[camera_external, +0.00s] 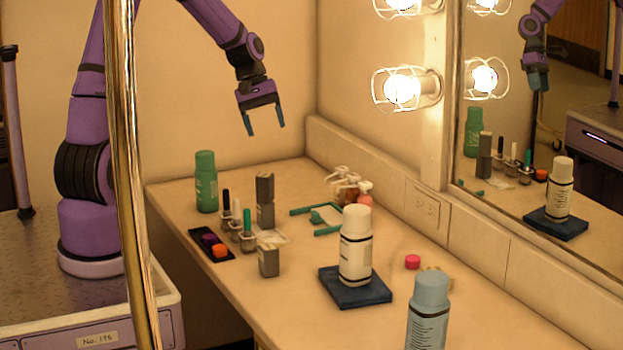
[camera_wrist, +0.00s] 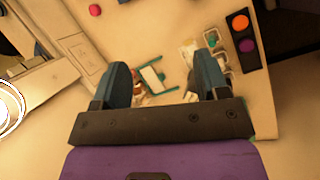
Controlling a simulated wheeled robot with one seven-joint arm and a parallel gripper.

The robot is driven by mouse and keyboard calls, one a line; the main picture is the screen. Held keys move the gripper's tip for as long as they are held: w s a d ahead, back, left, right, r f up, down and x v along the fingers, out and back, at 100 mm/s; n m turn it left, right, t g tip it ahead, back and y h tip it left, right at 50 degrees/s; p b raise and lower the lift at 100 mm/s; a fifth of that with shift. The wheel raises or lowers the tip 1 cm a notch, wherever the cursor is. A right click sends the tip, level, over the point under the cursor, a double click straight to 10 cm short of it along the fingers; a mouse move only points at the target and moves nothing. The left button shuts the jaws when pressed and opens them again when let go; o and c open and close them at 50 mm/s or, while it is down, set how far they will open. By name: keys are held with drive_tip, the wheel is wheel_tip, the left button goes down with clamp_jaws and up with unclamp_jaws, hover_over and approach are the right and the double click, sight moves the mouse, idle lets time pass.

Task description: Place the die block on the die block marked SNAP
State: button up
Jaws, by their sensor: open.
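One small grey block (camera_external: 268,261) stands on the counter near its left front edge. Behind it is a taller grey column (camera_external: 265,203), upright; I cannot tell whether it is one piece or two blocks stacked. No SNAP marking can be read on either. My gripper (camera_external: 266,129) is open and empty, high above the counter, above the grey column in the picture. In the wrist view my gripper (camera_wrist: 163,80) shows its two blue fingers spread apart with nothing between them in grip; I cannot pick out the grey blocks clearly there.
Small polish bottles (camera_external: 236,225) and a black tray (camera_external: 196,235) with purple and orange pots crowd the blocks. A green bottle (camera_external: 206,182) stands behind left. A white bottle (camera_external: 356,245) stands on a blue base (camera_external: 341,293). A mirror (camera_external: 550,130) and lit bulbs (camera_external: 402,88) line the right.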

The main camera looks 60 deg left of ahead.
drive_tip(key=s+d+r+m+y, duration=0.3)
drive_tip(key=s+d+r+m, duration=0.15)
drive_tip(key=d+r, duration=0.35)
drive_tip(key=s+d+r+m+t, duration=0.1)
drive_tip(key=s+d+r+m, duration=0.1)
drive_tip(key=s, duration=0.5)
drive_tip(key=s+d+r+m+t+y, duration=0.1)
drive_tip(key=s+d+r+m, duration=0.2)
drive_tip(key=s+r, duration=0.2)
drive_tip(key=s+d+r+m+t, duration=0.2)
drive_tip(key=s+d+r+m, duration=0.1)
drive_tip(key=s, duration=0.6)
drive_tip(key=shift+s+r+m+y, duration=0.3)
drive_tip(key=shift+s+r+m, duration=0.05)
drive_tip(key=shift+r, duration=0.2)
